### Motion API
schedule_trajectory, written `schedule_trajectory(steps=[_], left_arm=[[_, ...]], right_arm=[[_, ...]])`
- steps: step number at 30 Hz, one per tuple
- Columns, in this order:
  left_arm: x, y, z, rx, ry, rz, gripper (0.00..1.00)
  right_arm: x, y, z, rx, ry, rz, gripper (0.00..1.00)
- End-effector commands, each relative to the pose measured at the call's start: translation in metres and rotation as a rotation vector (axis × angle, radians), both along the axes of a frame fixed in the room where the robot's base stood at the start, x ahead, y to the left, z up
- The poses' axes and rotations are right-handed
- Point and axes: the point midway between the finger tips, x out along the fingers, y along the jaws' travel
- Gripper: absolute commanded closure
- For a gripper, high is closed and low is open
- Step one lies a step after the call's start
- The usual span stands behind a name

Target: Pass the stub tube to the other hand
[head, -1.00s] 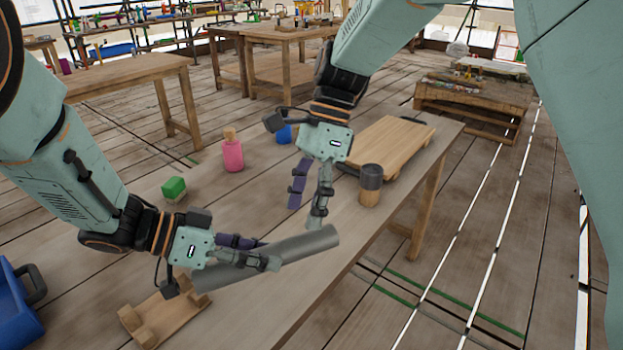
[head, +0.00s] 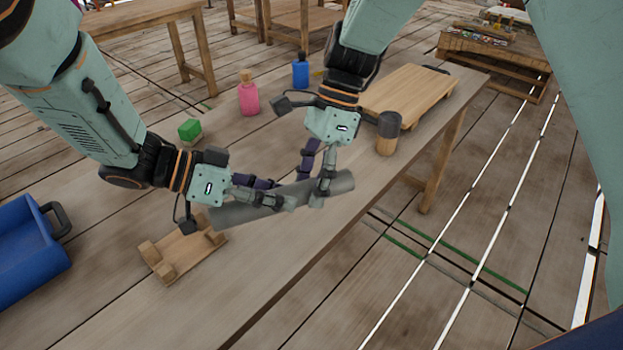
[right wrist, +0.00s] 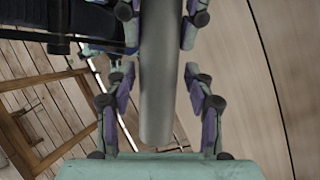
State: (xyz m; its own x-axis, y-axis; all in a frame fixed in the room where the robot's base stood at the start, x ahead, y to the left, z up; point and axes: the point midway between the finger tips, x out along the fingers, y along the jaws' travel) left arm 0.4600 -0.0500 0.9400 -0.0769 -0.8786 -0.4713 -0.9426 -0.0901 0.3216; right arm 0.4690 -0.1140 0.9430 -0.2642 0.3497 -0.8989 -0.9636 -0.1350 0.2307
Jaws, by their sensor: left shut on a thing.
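The stub tube (head: 240,212) is a plain grey cylinder, held slightly tilted above the table, its right end higher in the head view. My left gripper (head: 282,197) is shut on the tube around its middle. My right gripper (head: 312,188) reaches down over the tube's right part with a finger on each side. In the right wrist view the tube (right wrist: 157,85) runs between my right gripper's fingers (right wrist: 157,78), with gaps on both sides, so that gripper is open around it.
A wooden cradle (head: 183,257) sits on the table below my left gripper. A blue bin (head: 25,262) is at the left.

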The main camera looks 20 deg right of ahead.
Motion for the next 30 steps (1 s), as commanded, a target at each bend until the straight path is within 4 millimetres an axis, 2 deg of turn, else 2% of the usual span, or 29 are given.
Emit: schedule_trajectory(steps=[2, 17, 19, 20, 27, 30], left_arm=[[0.0004, -0.0001, 0.0008, -0.001, -0.001, 0.0, 1.0], [-0.0003, -0.0003, 0.001, -0.003, 0.0, -0.002, 1.0], [-0.0004, -0.0003, 0.0011, -0.003, 0.0, -0.002, 1.0], [-0.0004, -0.0003, 0.0011, -0.003, 0.0, -0.002, 0.61], [-0.0004, -0.0002, 0.0007, -0.002, 0.0, -0.002, 0.4], [-0.0003, -0.0002, 0.0004, -0.001, 0.0, 0.0, 0.35]], right_arm=[[0.0001, -0.0001, 0.0002, 0.0, 0.0, 0.0, 0.56], [0.0009, -0.0001, 0.0003, 0.0, -0.003, -0.001, 0.98], [0.001, -0.0001, 0.0002, 0.0, -0.003, -0.001, 1.0], [0.0013, 0.0001, 0.0008, 0.001, -0.004, -0.001, 1.0], [0.0009, 0.0, 0.0007, 0.001, -0.003, -0.001, 1.0], [0.0007, 0.0, 0.0007, 0.001, -0.002, -0.001, 1.0]])
